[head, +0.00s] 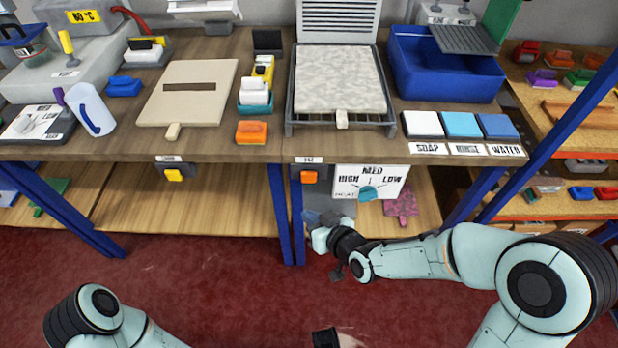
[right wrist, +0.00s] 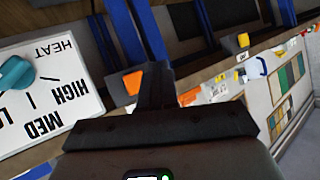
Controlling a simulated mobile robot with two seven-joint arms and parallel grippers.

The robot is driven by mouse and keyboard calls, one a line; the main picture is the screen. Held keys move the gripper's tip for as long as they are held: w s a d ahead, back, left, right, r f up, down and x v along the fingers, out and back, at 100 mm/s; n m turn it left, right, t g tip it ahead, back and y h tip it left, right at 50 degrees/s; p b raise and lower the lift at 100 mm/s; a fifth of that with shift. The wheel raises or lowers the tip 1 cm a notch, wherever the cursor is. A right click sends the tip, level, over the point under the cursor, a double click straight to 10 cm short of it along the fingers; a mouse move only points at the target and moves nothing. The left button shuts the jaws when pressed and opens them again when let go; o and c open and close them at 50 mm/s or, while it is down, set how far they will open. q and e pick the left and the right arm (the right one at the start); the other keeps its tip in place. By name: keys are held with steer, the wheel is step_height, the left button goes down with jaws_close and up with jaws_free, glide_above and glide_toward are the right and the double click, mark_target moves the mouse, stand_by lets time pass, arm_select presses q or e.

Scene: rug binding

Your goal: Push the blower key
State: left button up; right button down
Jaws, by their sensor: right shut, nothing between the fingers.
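An orange key (head: 309,177) is mounted below the shelf edge, under a small white label, left of the heat dial panel (head: 385,184). A yellow key (head: 174,175) sits under another label further left. The label text is too small to read, so I cannot tell which is the blower key. My right gripper (head: 312,217) is shut and empty, below the orange key and apart from it. In the right wrist view, its dark fingers (right wrist: 156,88) show beside the orange key (right wrist: 132,83); contact is not clear.
A teal dial (head: 369,193) sits on the heat panel. A blue post (head: 291,215) stands just left of the right gripper. A pink patterned piece (head: 402,204) lies on the lower shelf. The red floor in front is clear.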

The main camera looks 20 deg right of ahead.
steer(key=p, duration=0.1)
glide_toward(304, 182)
step_height(304, 182, down, 3)
steer(key=w+a, duration=0.2)
steer(key=a, duration=0.1)
arm_select(q)
steer(key=shift+s+r, duration=0.3)
steer(key=shift+r, duration=0.2)
arm_select(e)
steer(key=shift+w+d, duration=0.25)
steer(key=shift+w, duration=0.35)
steer(key=shift+w, duration=0.15)
stand_by(0.7)
arm_select(q)
steer(key=shift+f, duration=0.1)
arm_select(e)
steer(key=shift+w+d, duration=0.1)
steer(key=shift+w, duration=0.15)
steer(key=shift+w+d+r, duration=0.1)
steer(key=shift+w+d, duration=0.05)
steer(key=shift+w, duration=0.3)
stand_by(0.8)
arm_select(q)
steer(key=shift+f, duration=0.1)
steer(key=shift+s+f+b, duration=0.1)
steer(key=shift+f+b, duration=0.25)
steer(key=shift+b, duration=0.15)
arm_select(e)
steer(key=shift+s+a, duration=0.25)
steer(key=shift+s, duration=0.6)
